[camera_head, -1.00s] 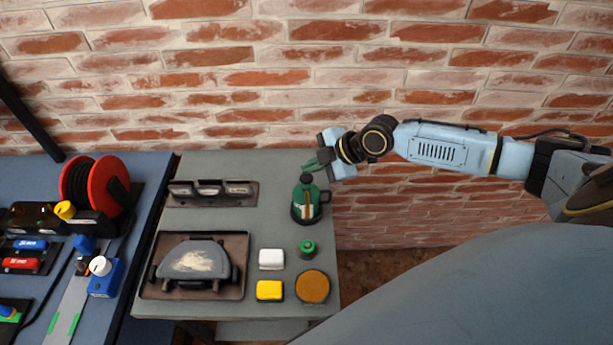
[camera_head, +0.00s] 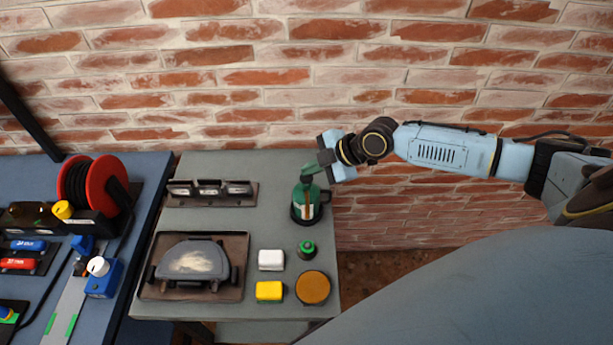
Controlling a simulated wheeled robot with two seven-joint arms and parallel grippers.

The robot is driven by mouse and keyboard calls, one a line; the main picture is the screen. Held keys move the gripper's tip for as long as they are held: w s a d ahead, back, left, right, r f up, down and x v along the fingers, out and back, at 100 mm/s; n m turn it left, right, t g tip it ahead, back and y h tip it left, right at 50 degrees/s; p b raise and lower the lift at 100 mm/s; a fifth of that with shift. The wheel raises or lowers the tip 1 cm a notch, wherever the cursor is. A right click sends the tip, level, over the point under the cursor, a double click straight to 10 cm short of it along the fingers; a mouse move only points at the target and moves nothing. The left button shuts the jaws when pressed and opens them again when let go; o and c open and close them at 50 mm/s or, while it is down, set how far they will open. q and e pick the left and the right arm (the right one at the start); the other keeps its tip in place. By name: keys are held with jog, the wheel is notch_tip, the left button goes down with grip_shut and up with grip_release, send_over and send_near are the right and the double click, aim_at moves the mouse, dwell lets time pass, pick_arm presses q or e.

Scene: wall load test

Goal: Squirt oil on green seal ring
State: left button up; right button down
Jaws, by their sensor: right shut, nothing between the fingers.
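A green oil can (camera_head: 305,204) with a dark base and a side handle stands upright on the grey table, near its right edge. My right gripper (camera_head: 313,167) comes in from the right and is shut and empty at the can's top. I cannot tell whether its fingertips touch the can. A small round green and black piece (camera_head: 307,249) sits in front of the can. I cannot tell for sure whether this is the green seal ring. My left gripper is not in view.
The grey table (camera_head: 225,218) also holds a dark rack (camera_head: 210,194), a tray (camera_head: 237,288) with a grey part, a white block (camera_head: 271,260), a yellow block (camera_head: 269,291) and an orange disc (camera_head: 313,288). A red reel (camera_head: 112,186) stands on the blue table at left. A brick wall rises behind.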

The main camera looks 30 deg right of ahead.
aim_at(311, 178)
jog(key=shift+f+b, duration=0.9)
jog(key=shift+f, duration=0.15)
dwell(0.6)
jog(key=shift+r, duration=0.1)
jog(key=shift+r+p, duration=1.1)
jog(key=shift+r, duration=0.3)
notch_tip(311, 178, up, 5)
jog(key=p, duration=0.4)
dwell(0.4)
